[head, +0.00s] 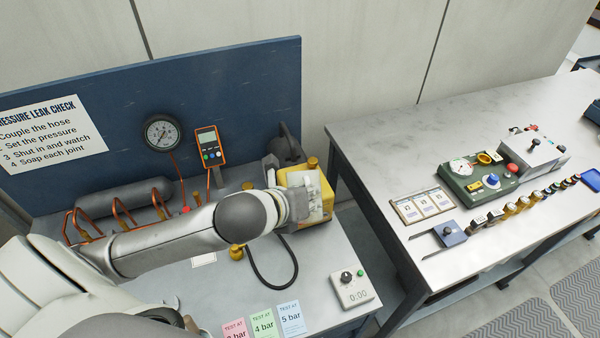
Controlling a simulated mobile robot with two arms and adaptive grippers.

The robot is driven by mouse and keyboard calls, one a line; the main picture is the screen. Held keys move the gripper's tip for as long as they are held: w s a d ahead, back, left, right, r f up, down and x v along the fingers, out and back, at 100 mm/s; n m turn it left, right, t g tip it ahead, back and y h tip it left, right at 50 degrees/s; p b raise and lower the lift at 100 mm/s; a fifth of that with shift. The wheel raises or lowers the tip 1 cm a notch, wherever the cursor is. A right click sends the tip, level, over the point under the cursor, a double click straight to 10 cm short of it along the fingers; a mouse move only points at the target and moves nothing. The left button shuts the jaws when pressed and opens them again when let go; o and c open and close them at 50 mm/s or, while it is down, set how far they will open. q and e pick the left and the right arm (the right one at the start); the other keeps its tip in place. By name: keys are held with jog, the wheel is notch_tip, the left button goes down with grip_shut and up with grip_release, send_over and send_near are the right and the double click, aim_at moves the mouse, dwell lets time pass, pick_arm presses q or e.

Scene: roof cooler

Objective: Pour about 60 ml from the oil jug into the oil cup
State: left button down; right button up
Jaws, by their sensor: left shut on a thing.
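My left gripper (306,192) is over the right end of the blue bench, shut on what looks like the oil jug, a yellow body (325,212). The gripper and wrist cover much of it, so its spout, handle and tilt cannot be made out. I cannot tell whether it touches the bench. I cannot pick out the oil cup; it may be hidden behind my arm or the yellow body. No liquid shows. My right gripper is not in view.
A dark grey body (287,146) stands close behind the gripper. A gauge (161,133) and an orange meter (210,147) are on the blue back panel. A timer (353,288) and cards lie in front. A gap separates the grey table (400,150) at right.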

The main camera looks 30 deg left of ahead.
aim_at(308, 180)
pick_arm(q)
jog(key=shift+w+a+r+n+g+h+p, duration=0.15)
jog(key=shift+w+r+g+p, duration=0.1)
jog(key=shift+r+p, duration=0.2)
jog(key=shift+w+a+r+n+g+h+p, duration=0.15)
jog(key=shift+r+g+p, duration=0.15)
jog(key=shift+p, duration=0.25)
jog(key=shift+w+a+r+g+h+p, duration=0.15)
jog(key=shift+w+r+g+h+p, duration=0.15)
jog(key=shift+r+p, duration=0.4)
jog(key=shift+w+a+r+n+g+p, duration=0.25)
jog(key=shift+g+p, duration=0.2)
jog(key=shift+p, duration=0.4)
dwell(0.7)
jog(key=shift+w+a+r+n+g+h+p, duration=0.25)
jog(key=shift+w+r+g+h+p, duration=0.25)
jog(key=shift+p, duration=0.35)
dwell(1.4)
